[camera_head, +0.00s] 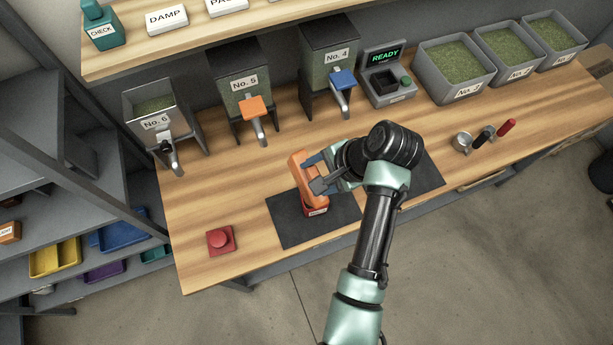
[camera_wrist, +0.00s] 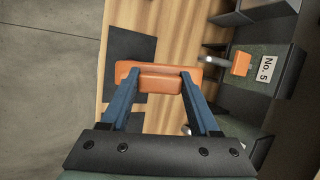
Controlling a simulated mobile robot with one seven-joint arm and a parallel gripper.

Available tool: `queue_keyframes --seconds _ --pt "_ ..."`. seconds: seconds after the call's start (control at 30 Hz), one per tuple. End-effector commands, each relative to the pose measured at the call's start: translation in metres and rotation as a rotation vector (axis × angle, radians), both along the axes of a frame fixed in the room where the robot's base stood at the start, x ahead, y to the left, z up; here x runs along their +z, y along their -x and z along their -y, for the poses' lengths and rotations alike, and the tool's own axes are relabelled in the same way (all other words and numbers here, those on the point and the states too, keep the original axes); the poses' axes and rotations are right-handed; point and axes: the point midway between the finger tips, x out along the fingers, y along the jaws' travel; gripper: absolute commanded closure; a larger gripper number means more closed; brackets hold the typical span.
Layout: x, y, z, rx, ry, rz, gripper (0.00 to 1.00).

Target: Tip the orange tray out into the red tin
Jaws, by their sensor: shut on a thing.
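The orange tray (camera_head: 298,169) is held by my gripper (camera_head: 316,173) over the dark mat on the bench. In the head view it looks steeply tilted. In the wrist view the tray (camera_wrist: 160,81) sits crosswise between the two blue fingers of my gripper (camera_wrist: 160,76), which are shut on it.
Dispensers No. 6 (camera_head: 154,121), No. 5 (camera_head: 237,91) and No. 4 (camera_head: 328,70) line the back beside a scale (camera_head: 386,83). Tools (camera_head: 483,137) lie right.

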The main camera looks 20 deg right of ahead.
Motion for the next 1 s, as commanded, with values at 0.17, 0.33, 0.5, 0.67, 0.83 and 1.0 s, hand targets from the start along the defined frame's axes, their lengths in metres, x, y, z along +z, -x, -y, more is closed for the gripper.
queue_keyframes --seconds 0.17,0.33,0.5,0.67,0.83,1.0 --pt "0.001 -0.002 0.013 -0.003 -0.056 0.000 1.00" --pt "0.000 -0.003 0.026 -0.004 -0.107 -0.008 1.00" --pt "0.002 -0.004 0.037 -0.003 -0.159 -0.009 1.00" --pt "-0.004 -0.006 0.048 -0.004 -0.207 -0.014 1.00" --pt "-0.006 -0.006 0.059 -0.003 -0.258 -0.019 1.00" --pt "-0.010 -0.008 0.071 -0.004 -0.310 -0.025 1.00"
